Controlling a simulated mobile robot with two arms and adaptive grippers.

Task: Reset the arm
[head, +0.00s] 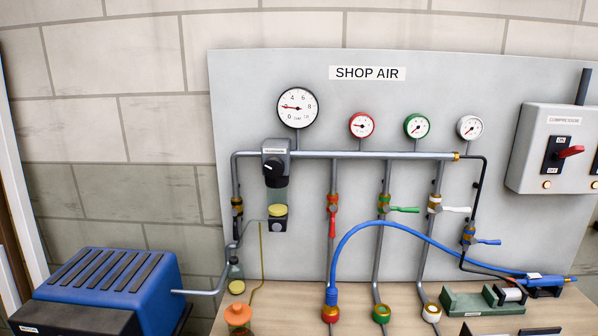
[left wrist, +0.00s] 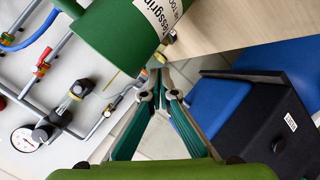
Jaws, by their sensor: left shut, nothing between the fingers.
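My left gripper (left wrist: 159,84) shows in the left wrist view. Its two green fingers converge toward grey tips, and it is shut and empty. The tips seem to hang over the floor, between the pipe panel and a blue-and-black machine, touching nothing that I can see. Neither arm nor gripper shows in the head view. My right gripper is in neither view. A green cylindrical body (left wrist: 118,32) with a partly cut-off white label fills the top of the left wrist view; I cannot tell whether it is mine.
The "SHOP AIR" panel (head: 297,73) carries gauges, pipes and valves above a wooden bench (head: 290,299). A blue hose (head: 420,233) arches in front. The blue machine (head: 153,288) stands at lower left. A switch box (head: 560,150) is at right.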

